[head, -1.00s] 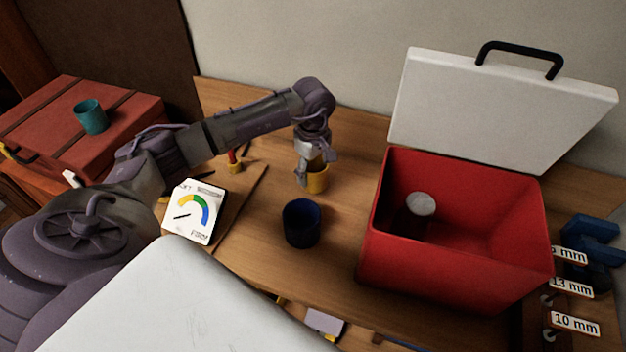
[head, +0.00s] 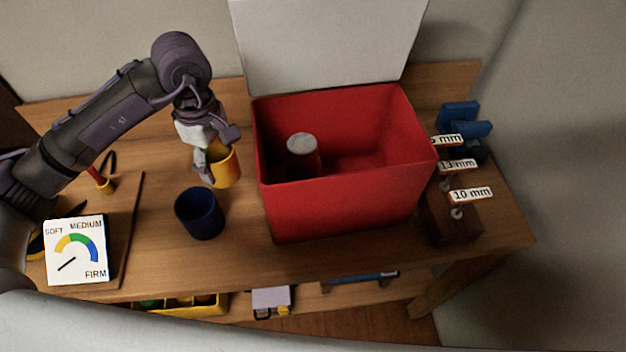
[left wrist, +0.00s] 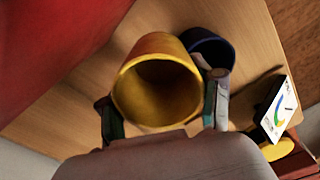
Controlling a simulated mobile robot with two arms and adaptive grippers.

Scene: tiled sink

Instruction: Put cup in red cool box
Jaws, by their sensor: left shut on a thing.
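A yellow cup (head: 226,167) is in my left gripper (head: 213,167), just left of the red cool box. The gripper is shut on it. In the left wrist view the yellow cup (left wrist: 158,85) shows its open mouth between the two fingers (left wrist: 160,112). The red cool box (head: 340,204) stands open on the table with its white lid (head: 325,45) raised at the back. A can with a pale top (head: 301,146) stands inside it. A dark blue cup (head: 199,214) stands on the table below the gripper. My right gripper is not in view.
A gauge card (head: 77,250) marked soft, medium and firm stands at the left. Labelled pieces (head: 471,195) and blue items (head: 463,122) sit right of the box. A yellow tray (head: 182,307) lies on a lower shelf.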

